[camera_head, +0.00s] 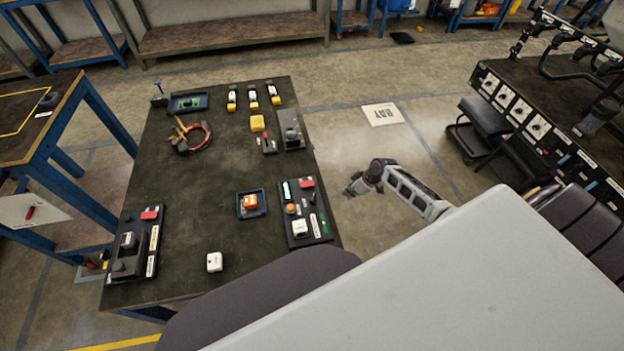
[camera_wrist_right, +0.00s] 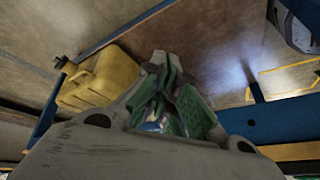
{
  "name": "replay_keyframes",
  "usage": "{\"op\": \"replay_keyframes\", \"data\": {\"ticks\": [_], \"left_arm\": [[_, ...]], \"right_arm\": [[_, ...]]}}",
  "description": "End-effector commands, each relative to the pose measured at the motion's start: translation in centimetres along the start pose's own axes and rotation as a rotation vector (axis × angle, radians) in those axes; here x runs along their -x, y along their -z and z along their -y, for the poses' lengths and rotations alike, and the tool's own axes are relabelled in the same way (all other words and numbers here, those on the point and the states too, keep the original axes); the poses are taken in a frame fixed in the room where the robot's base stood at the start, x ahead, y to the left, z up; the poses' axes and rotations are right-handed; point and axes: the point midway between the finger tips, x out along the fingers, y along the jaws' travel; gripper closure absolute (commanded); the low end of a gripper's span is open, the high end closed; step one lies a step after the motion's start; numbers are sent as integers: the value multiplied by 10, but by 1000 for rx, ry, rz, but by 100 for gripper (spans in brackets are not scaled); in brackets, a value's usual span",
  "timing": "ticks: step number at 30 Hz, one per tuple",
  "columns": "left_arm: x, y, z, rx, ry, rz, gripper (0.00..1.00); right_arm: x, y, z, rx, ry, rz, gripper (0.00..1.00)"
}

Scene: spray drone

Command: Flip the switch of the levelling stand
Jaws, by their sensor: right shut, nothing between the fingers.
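Three stations on the dark table have small red parts that look like switches: a dark board (camera_head: 318,236) at the right edge, a dark board (camera_head: 122,285) at the left front, and a grey unit (camera_head: 291,128) with a small plate beside it at the back right. I cannot tell which is the levelling stand or how its switch is set. My right gripper (camera_head: 355,185) is beyond the table's right edge, apart from everything on it. In the right wrist view its green-padded fingers (camera_wrist_right: 168,72) are shut and empty. My left gripper is out of view.
The table (camera_head: 200,220) also holds a blue tray (camera_head: 249,213) with an orange part, a white cube (camera_head: 214,262), a cable coil (camera_head: 193,137) and several yellow-based items. A dark bench (camera_head: 520,85) stands at the right. Open floor lies between. The wrist view shows a yellow box (camera_wrist_right: 108,82).

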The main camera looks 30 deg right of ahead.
Motion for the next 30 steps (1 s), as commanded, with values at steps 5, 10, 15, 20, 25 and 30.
{"op": "replay_keyframes", "data": {"ticks": [5, 10, 15, 20, 25, 30], "left_arm": [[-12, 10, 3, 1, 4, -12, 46], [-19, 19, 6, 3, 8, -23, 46], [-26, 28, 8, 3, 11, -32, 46], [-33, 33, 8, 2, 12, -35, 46], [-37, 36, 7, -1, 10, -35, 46], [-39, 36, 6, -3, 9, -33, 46]], "right_arm": [[35, 49, -4, 116, 64, -68, 100], [72, 90, 2, 242, 130, -128, 100], [112, 125, 16, 384, 198, -186, 100], [147, 148, 38, 522, 270, -234, 100], [174, 161, 59, 639, 333, -268, 100], [188, 166, 71, 701, 366, -286, 100]]}}
